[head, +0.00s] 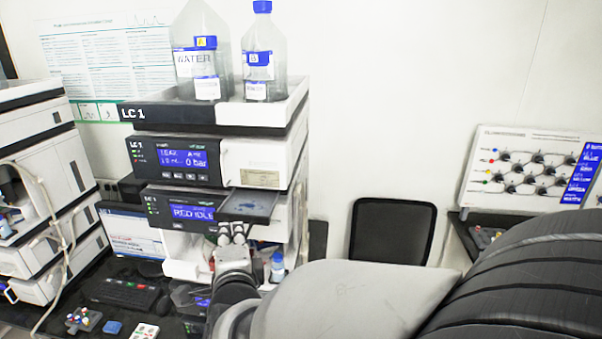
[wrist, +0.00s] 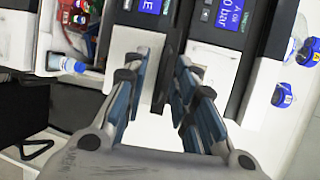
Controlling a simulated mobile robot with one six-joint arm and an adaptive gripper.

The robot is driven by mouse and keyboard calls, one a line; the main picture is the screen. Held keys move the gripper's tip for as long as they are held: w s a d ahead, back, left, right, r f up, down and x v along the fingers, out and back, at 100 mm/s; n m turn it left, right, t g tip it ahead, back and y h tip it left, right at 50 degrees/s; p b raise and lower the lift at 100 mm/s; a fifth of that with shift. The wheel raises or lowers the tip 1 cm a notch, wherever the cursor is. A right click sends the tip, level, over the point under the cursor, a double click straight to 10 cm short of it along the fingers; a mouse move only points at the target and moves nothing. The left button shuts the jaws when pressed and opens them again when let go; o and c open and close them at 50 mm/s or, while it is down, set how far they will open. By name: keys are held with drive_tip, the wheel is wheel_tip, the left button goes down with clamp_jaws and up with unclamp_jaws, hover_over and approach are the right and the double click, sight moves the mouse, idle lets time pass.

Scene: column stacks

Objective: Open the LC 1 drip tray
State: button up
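The LC 1 stack stands left of centre in the head view. Its drip tray (head: 248,205), a shallow grey tray with a bluish patch inside, sticks out between the upper module, whose display reads 0 bar, and the lower module showing RED IDLE. My gripper (head: 234,232) is just in front of and below the tray's front. In the wrist view, my gripper (wrist: 163,95) is open, its blue-padded fingers apart. A dark narrow strip, apparently the tray (wrist: 166,75) seen edge-on, lies between them with gaps visible. Contact with it cannot be told.
Water bottles (head: 262,55) stand in the top tray of LC 1. Another stack (head: 45,170) with hoses is at the left. A keyboard (head: 130,292) and small items lie on the bench. A black chair (head: 392,232) and a tilted board (head: 530,170) are to the right.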

drive_tip(key=shift+x, duration=0.8)
drive_tip(key=shift+c, duration=0.2)
drive_tip(key=c, duration=0.5)
clamp_jaws()
drive_tip(key=shift+s+f, duration=0.1)
drive_tip(key=shift+f, duration=0.05)
